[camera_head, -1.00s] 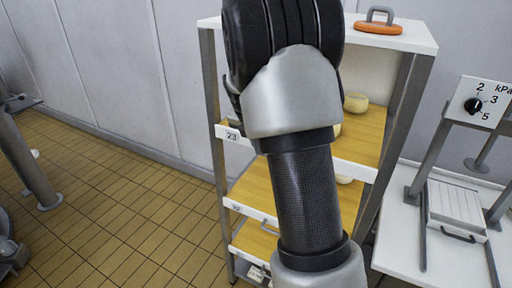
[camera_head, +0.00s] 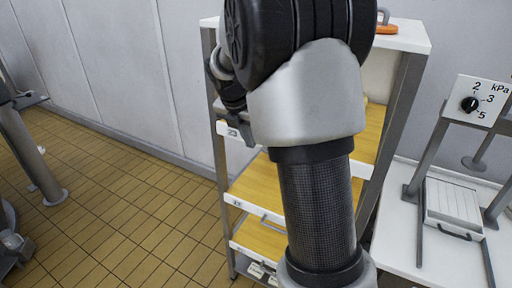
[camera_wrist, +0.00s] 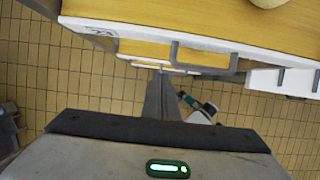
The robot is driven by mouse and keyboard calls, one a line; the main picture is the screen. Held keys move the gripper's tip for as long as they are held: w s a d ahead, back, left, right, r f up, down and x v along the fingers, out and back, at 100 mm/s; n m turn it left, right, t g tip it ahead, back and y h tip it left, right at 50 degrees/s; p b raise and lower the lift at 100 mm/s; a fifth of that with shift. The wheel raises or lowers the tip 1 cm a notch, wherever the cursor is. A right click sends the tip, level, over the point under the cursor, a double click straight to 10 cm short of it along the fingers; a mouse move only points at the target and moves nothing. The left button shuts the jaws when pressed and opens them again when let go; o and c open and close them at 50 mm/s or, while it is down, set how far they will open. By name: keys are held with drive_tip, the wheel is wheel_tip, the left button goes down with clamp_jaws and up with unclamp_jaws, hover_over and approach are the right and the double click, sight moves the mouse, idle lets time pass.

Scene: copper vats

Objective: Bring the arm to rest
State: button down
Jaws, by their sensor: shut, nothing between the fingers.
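My arm (camera_head: 308,120) stands upright in the middle of the head view, in front of a shelf rack (camera_head: 408,100). My gripper (camera_wrist: 163,80) shows in the wrist view with its fingers together and nothing held, close to a shelf edge; I cannot tell whether they touch. In the head view the hand is mostly hidden behind the arm's upper joint, with a dark part showing at its left near the upper shelf.
The rack has wooden shelves (camera_head: 255,185) with white edges. An orange-based handled thing (camera_head: 385,29) sits on its top. A white table (camera_head: 430,245) with a kPa dial box (camera_head: 478,102) stands at right. Tiled floor (camera_head: 130,215) lies open at left.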

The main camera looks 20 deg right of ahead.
drive_tip(key=s+a+r+m+t+y, duration=0.1)
drive_tip(key=s+a+r+m, duration=0.35)
drive_tip(key=s+m, duration=0.2)
drive_tip(key=s+a+r+m+y, duration=0.1)
drive_tip(key=s+a+r+m, duration=0.2)
drive_tip(key=s+r+m, duration=0.4)
drive_tip(key=s+a+f+m+t, duration=0.1)
drive_tip(key=s+a+m, duration=0.1)
drive_tip(key=s+m, duration=0.4)
drive_tip(key=s+a+f+m+t+y, duration=0.1)
drive_tip(key=s+a+f+m, duration=0.1)
drive_tip(key=s+m, duration=0.4)
drive_tip(key=s, duration=0.2)
drive_tip(key=shift+s+a+f+y, duration=0.3)
drive_tip(key=shift+a, duration=0.1)
